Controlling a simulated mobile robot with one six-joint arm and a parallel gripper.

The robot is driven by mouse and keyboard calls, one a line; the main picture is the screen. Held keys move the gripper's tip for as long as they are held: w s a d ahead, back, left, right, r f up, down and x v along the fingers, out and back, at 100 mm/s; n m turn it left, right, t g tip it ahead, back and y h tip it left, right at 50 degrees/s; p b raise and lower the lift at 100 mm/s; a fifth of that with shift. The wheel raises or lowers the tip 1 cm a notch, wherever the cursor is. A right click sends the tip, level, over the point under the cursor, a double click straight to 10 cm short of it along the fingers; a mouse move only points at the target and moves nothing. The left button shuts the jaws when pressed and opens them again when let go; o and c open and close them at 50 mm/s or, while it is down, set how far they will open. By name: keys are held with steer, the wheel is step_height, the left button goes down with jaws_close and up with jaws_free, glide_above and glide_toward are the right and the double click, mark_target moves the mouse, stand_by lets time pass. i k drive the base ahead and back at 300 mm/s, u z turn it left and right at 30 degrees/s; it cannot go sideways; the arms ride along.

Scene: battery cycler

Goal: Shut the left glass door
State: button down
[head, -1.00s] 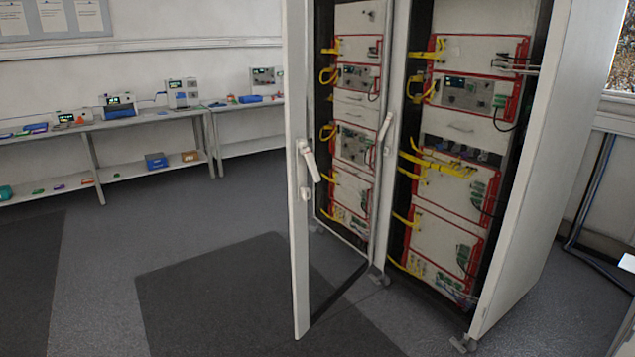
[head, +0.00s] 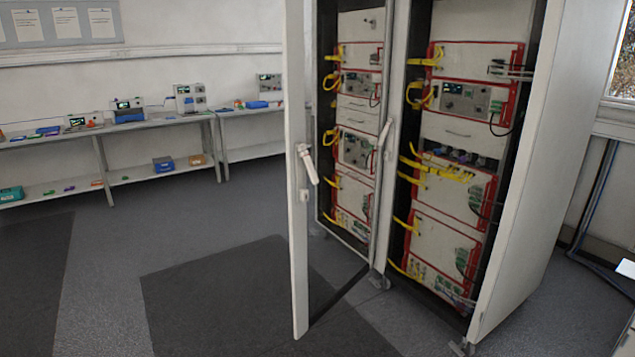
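The left glass door (head: 298,230) is a tall, pale-framed door on the equipment cabinet (head: 535,190). It stands open, with its near upright edge swung out toward me and its bottom edge above the floor. A white lever handle (head: 307,163) with a lock below it sits on that near edge. The left bay's instruments show beyond the door frame. A second white handle (head: 383,135) shows near the cabinet's middle upright; I cannot tell which door it belongs to. My gripper is not in view, and nothing visible touches the door.
Red-edged instruments with yellow cables (head: 440,170) fill the cabinet. Benches with small devices (head: 130,125) line the back wall. The grey floor (head: 110,270) left of the door is open, with dark mats (head: 215,290). A window (head: 622,65) is at the far right.

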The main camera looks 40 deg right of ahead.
mark_target(292, 13)
steer(key=z, duration=0.1)
steer(key=i, duration=0.95)
steer(key=u, duration=0.05)
